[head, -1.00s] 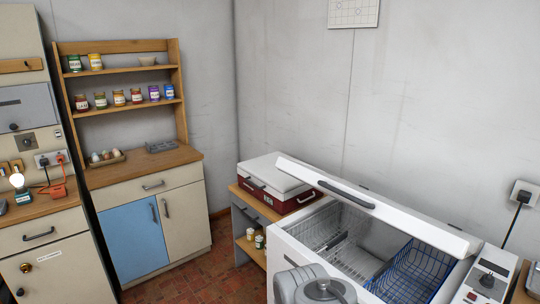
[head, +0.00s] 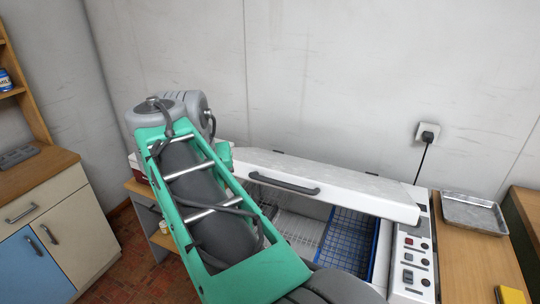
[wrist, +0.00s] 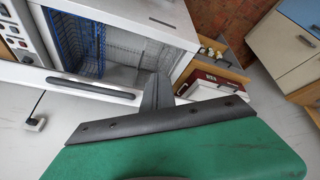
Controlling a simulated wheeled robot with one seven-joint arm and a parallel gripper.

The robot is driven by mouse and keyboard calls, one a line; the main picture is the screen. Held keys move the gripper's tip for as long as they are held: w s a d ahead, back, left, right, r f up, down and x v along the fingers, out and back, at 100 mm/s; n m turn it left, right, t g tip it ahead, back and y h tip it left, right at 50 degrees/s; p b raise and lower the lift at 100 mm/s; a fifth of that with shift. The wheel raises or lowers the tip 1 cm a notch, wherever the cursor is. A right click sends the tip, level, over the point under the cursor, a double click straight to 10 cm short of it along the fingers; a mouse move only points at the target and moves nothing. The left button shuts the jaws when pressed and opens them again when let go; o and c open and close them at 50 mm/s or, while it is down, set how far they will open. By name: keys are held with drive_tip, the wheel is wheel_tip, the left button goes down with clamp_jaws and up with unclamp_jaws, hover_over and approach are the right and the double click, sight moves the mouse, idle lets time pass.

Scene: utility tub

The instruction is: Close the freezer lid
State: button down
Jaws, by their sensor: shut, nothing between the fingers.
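The white freezer lid (head: 345,188) is partly open, tilted above the tub, with a dark bar handle (head: 283,182) along its front edge. The freezer (head: 408,262) shows an open gap below the lid. The wrist view shows the lid handle (wrist: 90,88) to the left of my gripper (wrist: 157,90), whose dark fingers are together and empty. The gripper overlaps the lid's edge near the freezer's corner in that view; I cannot tell whether it touches. In the head view my arm hides the gripper and the freezer's left end.
A blue basket (head: 351,240) and a grey wire basket (head: 295,231) sit inside the freezer. A wooden counter with a metal tray (head: 473,213) stands at right. A red-and-white cooler (wrist: 210,85) stands beside the freezer. A cabinet (head: 45,225) is at far left.

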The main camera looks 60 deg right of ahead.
drive_tip(key=s+d+r+m+g+h+p, duration=0.1)
drive_tip(key=s+d+r+m+p, duration=0.1)
drive_tip(key=s+d+r+m, duration=0.7)
drive_tip(key=n+b, duration=0.2)
drive_tip(key=b, duration=0.3)
hover_over(275, 181)
drive_tip(key=shift+g, duration=0.3)
drive_tip(key=f, duration=0.6)
drive_tip(key=shift+d, duration=0.35)
drive_tip(key=f, duration=0.2)
drive_tip(key=a+f, duration=0.1)
drive_tip(key=f, duration=0.1)
drive_tip(key=shift+s, duration=0.1)
drive_tip(key=shift+d, duration=0.15)
